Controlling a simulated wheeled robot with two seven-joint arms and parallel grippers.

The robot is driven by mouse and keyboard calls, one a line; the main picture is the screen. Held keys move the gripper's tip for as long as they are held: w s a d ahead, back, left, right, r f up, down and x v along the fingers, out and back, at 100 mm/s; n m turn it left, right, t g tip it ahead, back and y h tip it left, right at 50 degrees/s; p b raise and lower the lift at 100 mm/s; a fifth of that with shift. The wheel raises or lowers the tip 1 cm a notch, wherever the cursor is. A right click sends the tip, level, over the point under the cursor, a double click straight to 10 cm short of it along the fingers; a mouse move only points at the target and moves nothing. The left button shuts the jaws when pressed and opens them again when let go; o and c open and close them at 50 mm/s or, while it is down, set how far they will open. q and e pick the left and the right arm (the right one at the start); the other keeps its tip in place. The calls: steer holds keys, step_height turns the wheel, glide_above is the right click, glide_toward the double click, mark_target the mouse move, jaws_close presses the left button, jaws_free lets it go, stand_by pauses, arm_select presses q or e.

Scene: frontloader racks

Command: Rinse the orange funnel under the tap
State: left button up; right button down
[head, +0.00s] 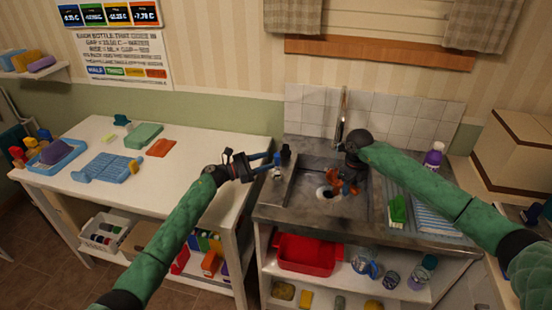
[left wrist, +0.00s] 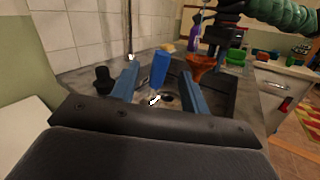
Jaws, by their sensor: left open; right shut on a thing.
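The orange funnel (head: 350,186) is in my right gripper (head: 352,168), over the sink basin (head: 306,205) in front of the metal tap (head: 342,115). In the left wrist view the funnel (left wrist: 200,66) shows wide end up below the dark right gripper. My left gripper (head: 270,161) is open at the sink's left edge. In the left wrist view a blue upright piece (left wrist: 160,70) shows between its two blue fingers, apart from both; I cannot tell what it is. A black knob (left wrist: 103,78) stands on the sink's rim. No water stream is clear to see.
A green brush (head: 397,210) and a blue ribbed mat (head: 440,212) lie right of the basin, with a purple bottle (head: 434,155) behind. A red tub (head: 306,254) sits below. The white table (head: 190,180) at left has free room.

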arm_select(q)
steer(key=shift+v, duration=2.55)
steer(key=shift+c, duration=0.3)
jaws_close()
steer(key=s+f+n+t+y, duration=0.3)
steer(key=s+n+t, duration=0.6)
steer(key=n, duration=1.4)
steer(key=shift+g, duration=0.9)
steer(key=x, duration=0.5)
steer(key=s+d+x, duration=0.1)
steer(key=x, duration=0.2)
steer(key=shift+w+d, duration=0.1)
steer(key=shift+d, duration=0.05)
steer(key=shift+w+r, duration=0.15)
steer(key=shift+w, duration=1)
steer(key=shift+w+r, duration=0.1)
steer(key=shift+w, duration=0.65)
